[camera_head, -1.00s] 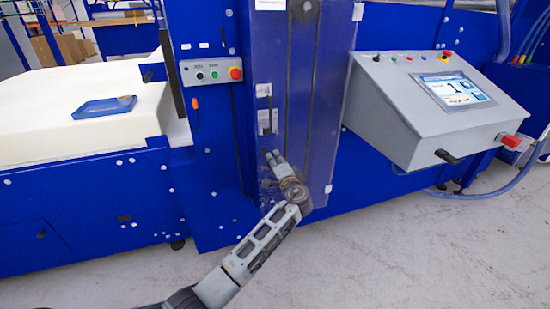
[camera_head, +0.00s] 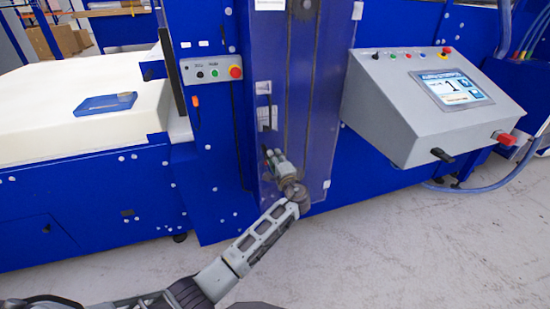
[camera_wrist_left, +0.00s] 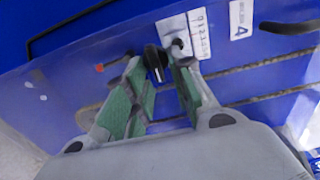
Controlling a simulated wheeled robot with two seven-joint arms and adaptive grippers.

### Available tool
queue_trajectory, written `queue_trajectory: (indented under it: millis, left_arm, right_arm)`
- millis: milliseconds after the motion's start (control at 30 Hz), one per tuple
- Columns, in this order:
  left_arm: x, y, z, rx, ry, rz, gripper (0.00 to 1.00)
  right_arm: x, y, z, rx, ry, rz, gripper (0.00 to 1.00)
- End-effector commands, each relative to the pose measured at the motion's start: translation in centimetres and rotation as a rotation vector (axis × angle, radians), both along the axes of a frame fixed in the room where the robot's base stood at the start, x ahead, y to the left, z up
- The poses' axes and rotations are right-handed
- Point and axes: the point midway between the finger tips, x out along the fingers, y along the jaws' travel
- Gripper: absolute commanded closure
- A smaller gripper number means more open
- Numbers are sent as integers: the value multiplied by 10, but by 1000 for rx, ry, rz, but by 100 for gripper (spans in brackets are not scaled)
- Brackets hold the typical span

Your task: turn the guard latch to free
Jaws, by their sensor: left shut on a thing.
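The guard latch, a small black knob (camera_wrist_left: 155,60), sits on the blue guard by a white marked plate (camera_wrist_left: 200,32) in the left wrist view. My left gripper (camera_wrist_left: 160,66) has its green-padded fingers on both sides of this knob and is shut on it. In the head view my left gripper (camera_head: 272,155) is at the lower part of the tall blue guard door (camera_head: 298,90), just below a pale plate with a dark handle. The knob is too small and covered to make out there. My right gripper is not in view.
A grey control console (camera_head: 415,110) with a screen and a red knob stands to the right. A button box (camera_head: 210,70) is above left of the guard. A blue tray (camera_head: 105,104) lies on the white foam block (camera_head: 50,130). The floor in front is clear.

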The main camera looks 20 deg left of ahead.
Motion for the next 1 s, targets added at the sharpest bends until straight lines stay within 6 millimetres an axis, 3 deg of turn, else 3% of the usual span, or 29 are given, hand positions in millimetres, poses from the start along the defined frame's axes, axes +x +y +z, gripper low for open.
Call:
queue_trajectory:
  millis: [433, 467, 500, 1000]
  left_arm:
    - [0, -1, -1, 5, 5, -1, 100]
    - [0, -1, -1, 5, 5, -1, 72]
    - [0, -1, -1, 5, 5, -1, 70]
    - [-6, -4, -1, 5, 3, -1, 70]
  right_arm:
    - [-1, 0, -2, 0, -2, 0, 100]
    - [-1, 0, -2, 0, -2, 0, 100]
    - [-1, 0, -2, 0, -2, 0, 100]
    - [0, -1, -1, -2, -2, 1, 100]
